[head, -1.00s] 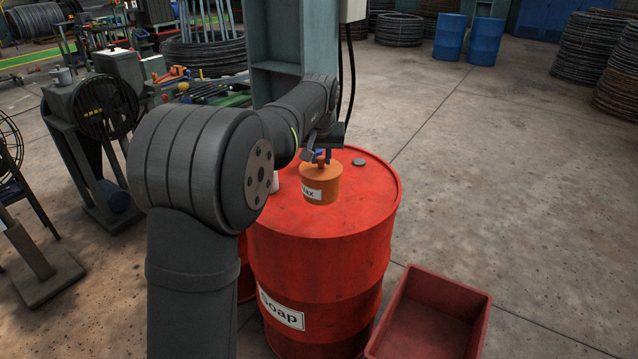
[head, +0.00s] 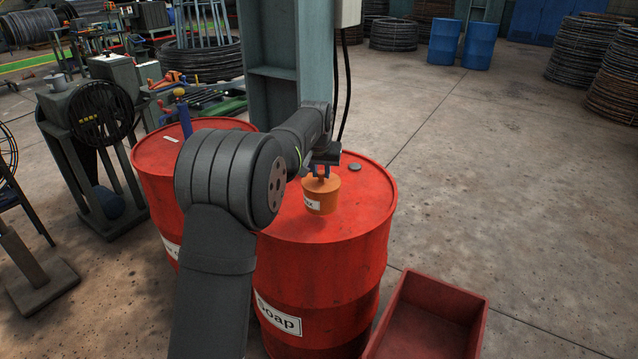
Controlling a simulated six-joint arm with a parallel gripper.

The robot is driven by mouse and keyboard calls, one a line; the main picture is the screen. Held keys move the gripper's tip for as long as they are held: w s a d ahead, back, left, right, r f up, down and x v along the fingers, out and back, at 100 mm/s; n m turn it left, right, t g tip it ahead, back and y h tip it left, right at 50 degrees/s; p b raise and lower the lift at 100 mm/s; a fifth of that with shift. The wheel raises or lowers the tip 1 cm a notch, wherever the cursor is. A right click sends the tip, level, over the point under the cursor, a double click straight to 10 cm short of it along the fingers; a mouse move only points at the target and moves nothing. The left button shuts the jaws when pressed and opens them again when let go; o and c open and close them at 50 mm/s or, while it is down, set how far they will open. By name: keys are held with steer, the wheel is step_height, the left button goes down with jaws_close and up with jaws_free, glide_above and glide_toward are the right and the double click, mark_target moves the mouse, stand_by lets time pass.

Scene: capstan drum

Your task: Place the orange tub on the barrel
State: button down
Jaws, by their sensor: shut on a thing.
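The orange tub (head: 322,198) has a white label, partly turned from view, and a knob on its lid. It is upright over the top of the red barrel (head: 365,205) labelled "Soap". My gripper (head: 322,174) is above the tub and shut on its knob. I cannot tell whether the tub's base touches the barrel top or hangs just above it. A second red barrel (head: 150,165) stands to the left, partly behind my arm.
A small dark cap (head: 354,167) is on the barrel top behind the tub. A red open bin (head: 430,315) stands on the floor at the right front. A green steel column (head: 270,60) rises behind the barrels.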

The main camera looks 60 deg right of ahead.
mark_target(319, 182)
steer(key=shift+w+f, duration=0.3)
steer(key=shift+w, duration=0.05)
steer(key=shift+f, duration=2)
steer(key=c, duration=1.2)
jaws_free()
steer(key=shift+c, duration=0.2)
steer(key=v, duration=1.2)
steer(key=shift+r, duration=0.15)
